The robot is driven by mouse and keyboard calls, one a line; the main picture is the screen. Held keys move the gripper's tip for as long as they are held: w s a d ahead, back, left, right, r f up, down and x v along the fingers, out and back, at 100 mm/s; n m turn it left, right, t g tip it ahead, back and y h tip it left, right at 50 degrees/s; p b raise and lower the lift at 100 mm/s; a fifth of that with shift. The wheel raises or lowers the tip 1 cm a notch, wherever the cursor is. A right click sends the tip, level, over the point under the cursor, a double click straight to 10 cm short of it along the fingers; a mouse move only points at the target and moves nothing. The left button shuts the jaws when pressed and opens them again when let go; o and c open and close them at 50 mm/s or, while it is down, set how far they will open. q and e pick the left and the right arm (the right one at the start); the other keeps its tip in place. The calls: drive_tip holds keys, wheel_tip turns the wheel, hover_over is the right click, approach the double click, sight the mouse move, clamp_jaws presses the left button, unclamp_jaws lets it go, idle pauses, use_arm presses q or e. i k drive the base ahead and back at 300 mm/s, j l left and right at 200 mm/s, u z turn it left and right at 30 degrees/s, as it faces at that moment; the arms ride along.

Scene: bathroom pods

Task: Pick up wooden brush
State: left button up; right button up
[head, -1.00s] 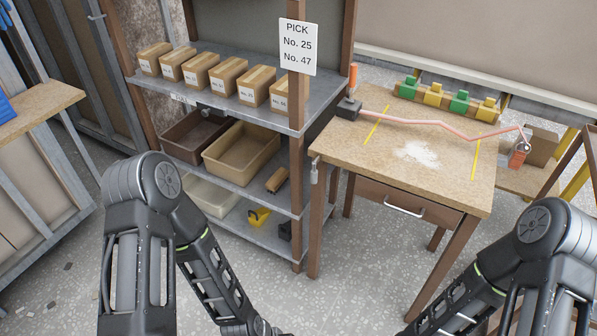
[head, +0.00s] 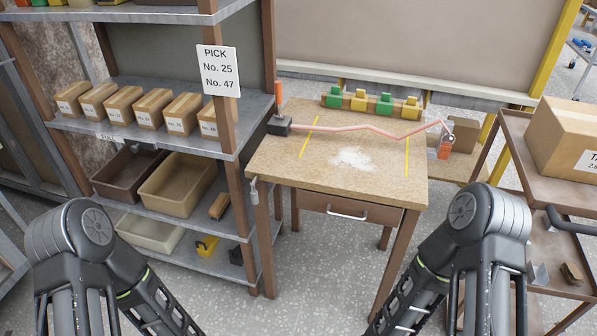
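A small brown wooden block that looks like the wooden brush (head: 219,206) lies on the middle shelf of the rack, to the right of the tan bin. Its bristles cannot be made out at this size. My two arms come in at the lower left and lower right, and both grippers are below the picture's edge. Both arms are well short of the brush in the picture.
The workbench (head: 270,170) carries white powder (head: 354,158), a bent pink wire and colored blocks (head: 385,104). The shelf rack (head: 240,150) holds cardboard boxes and bins (head: 178,187). A brown cart (head: 510,140) with a box stands right. Speckled floor is clear before the bench.

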sight(219, 208)
drive_tip(key=i+j+z, duration=0.1)
drive_tip(key=z, duration=0.35)
drive_tip(key=j+z, duration=0.35)
drive_tip(key=z, duration=0.15)
drive_tip(key=j+z, duration=0.2)
drive_tip(key=z, duration=0.25)
drive_tip(key=j+z, duration=0.1)
drive_tip(key=j, duration=0.3)
drive_tip(key=k+j+z, duration=0.1)
drive_tip(key=j, duration=0.35)
drive_tip(key=k+j+z, duration=0.1)
drive_tip(key=j, duration=0.3)
drive_tip(key=k+j+z, duration=0.1)
drive_tip(key=j, duration=0.3)
drive_tip(key=k+j+z, duration=0.1)
drive_tip(key=j, duration=0.3)
drive_tip(key=k, duration=0.05)
